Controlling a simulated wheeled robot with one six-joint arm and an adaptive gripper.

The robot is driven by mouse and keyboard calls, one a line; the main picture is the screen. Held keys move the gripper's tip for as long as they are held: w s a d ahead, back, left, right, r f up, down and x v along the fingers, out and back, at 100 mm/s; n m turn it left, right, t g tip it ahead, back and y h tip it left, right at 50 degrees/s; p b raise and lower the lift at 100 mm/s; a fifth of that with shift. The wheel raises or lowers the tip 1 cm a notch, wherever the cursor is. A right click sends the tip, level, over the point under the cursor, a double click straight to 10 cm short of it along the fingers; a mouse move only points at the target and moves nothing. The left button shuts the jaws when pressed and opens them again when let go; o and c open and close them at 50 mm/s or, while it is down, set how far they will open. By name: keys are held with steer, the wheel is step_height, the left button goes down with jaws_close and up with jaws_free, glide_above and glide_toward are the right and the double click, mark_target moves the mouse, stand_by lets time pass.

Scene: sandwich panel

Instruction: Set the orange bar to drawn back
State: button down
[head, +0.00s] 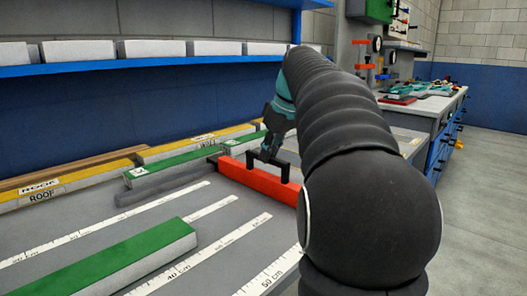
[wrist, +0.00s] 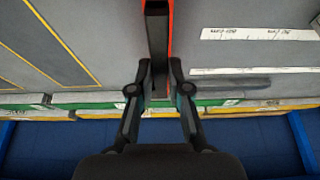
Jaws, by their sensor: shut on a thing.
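The orange bar (head: 250,180) lies on the grey table and carries a black bracket-like handle on top. Its right end is hidden behind my arm in the head view. My gripper (head: 268,156) is above the bar and shut on its black handle. In the wrist view, my gripper (wrist: 160,68) has one finger on each side of the dark handle (wrist: 157,35). A thin edge of the orange bar (wrist: 171,20) shows beside the handle there.
Green-topped blocks (head: 110,262) and yellow bars marked ROOF (head: 70,187) lie on the table (head: 95,220) among white measuring strips (head: 195,250). A blue shelf (head: 130,64) with white boxes runs along the wall. A workbench (head: 432,105) stands at right.

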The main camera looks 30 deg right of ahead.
steer(key=shift+w+d, duration=0.1)
steer(key=shift+d, duration=0.05)
steer(key=c, duration=1.1)
jaws_free()
steer(key=shift+d, duration=0.15)
steer(key=shift+r, duration=0.2)
steer(key=v, duration=1.1)
steer(key=shift+s+r, duration=0.25)
steer(key=shift+s, duration=0.1)
